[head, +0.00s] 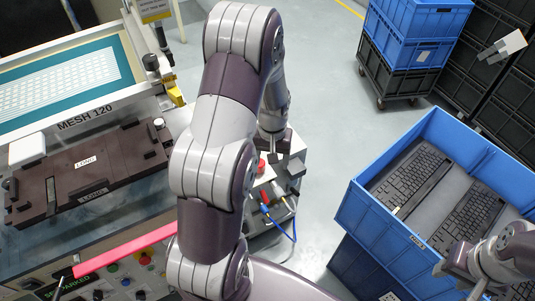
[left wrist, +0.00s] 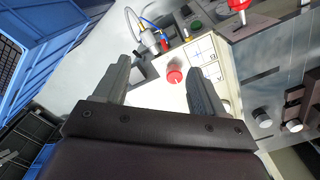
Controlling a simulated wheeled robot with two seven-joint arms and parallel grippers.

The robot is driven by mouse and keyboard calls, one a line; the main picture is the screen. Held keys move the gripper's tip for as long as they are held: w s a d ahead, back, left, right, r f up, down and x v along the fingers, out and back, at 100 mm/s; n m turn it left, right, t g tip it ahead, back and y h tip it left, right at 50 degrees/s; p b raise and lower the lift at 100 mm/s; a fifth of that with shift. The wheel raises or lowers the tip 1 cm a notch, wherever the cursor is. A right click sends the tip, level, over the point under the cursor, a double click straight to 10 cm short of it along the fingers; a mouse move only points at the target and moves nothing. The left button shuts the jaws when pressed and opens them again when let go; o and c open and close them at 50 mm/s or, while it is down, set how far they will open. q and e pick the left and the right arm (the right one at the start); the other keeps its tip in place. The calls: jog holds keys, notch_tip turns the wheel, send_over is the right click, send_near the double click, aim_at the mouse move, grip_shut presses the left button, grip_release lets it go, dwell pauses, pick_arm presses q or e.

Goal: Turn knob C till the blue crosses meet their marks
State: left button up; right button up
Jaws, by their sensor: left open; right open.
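My left gripper (head: 278,150) hangs beyond my left arm, over a pale console (head: 292,178) in the head view. In the left wrist view, its two fingers (left wrist: 157,68) are apart with nothing between them. A round red knob (left wrist: 175,76) shows on the pale panel beyond the fingertips; the head view shows a red knob (head: 262,166) beside the gripper. I cannot read a letter on it. A white display (left wrist: 202,53) with thin blue lines lies right of it; whether crosses meet marks is too small to tell. My right gripper (head: 457,282) is open at the lower right, by the blue crate.
A blue crate (head: 352,212) holds black keyboards (head: 410,180). A screen frame (head: 85,121) marked MESH 120 and a dark fixture (head: 125,158) stand left. Cables (left wrist: 136,25) run near the console. Floor between console and crate is clear.

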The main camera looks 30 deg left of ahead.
pick_arm(q)
jog(key=w+a+f+n+p, duration=0.35)
jog(key=w+a+f, duration=0.2)
jog(key=a, duration=0.35)
jog(key=f, duration=0.3)
jog(key=f+p, duration=0.1)
jog(key=f, duration=0.7)
jog(key=shift+w+d+f, duration=0.1)
jog(key=shift+w+d, duration=0.1)
jog(key=shift+w, duration=0.1)
jog(key=shift+n, duration=0.25)
jog(key=c, duration=1)
